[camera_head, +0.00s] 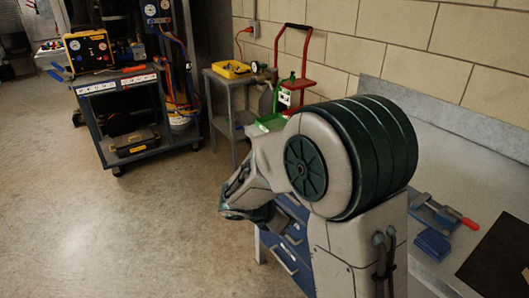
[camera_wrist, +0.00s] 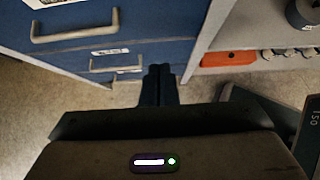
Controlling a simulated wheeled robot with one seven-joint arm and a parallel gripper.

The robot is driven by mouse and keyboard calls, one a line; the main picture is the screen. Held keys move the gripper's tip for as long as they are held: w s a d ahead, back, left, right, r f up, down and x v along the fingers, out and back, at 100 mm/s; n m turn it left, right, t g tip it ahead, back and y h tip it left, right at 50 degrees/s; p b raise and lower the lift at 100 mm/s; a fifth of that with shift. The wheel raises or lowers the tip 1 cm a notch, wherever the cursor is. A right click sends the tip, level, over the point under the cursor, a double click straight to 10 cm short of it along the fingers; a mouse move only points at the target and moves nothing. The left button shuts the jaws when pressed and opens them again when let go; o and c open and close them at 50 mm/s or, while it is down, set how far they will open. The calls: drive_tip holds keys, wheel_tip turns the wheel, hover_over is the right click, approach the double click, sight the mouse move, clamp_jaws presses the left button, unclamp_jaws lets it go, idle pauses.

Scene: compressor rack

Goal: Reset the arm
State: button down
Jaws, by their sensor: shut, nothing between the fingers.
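My gripper (camera_wrist: 159,72) shows in the wrist view with its two dark fingers side by side and touching, shut and empty. The fingertips cannot be made out in the head view.
A grey workbench (camera_head: 440,190) with a small vise (camera_head: 437,213) runs along the right wall. A blue cart (camera_head: 118,115) stands at the back left, and a small side table (camera_head: 226,90) holds a yellow tray (camera_head: 231,69). The floor at left is clear. An orange box (camera_wrist: 228,58) sits on a shelf.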

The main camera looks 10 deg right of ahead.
drive_tip(key=s+d+r+m+g+y+p, duration=0.1)
drive_tip(key=s+r+m+y+p, duration=0.7)
drive_tip(key=s+r+m+p, duration=0.5)
drive_tip(key=s+r+m, duration=0.6)
drive_tip(key=r+m, duration=0.3)
drive_tip(key=m, duration=0.1)
drive_tip(key=shift+d+m, duration=0.3)
drive_tip(key=shift+d, duration=0.1)
drive_tip(key=shift+d, duration=0.1)
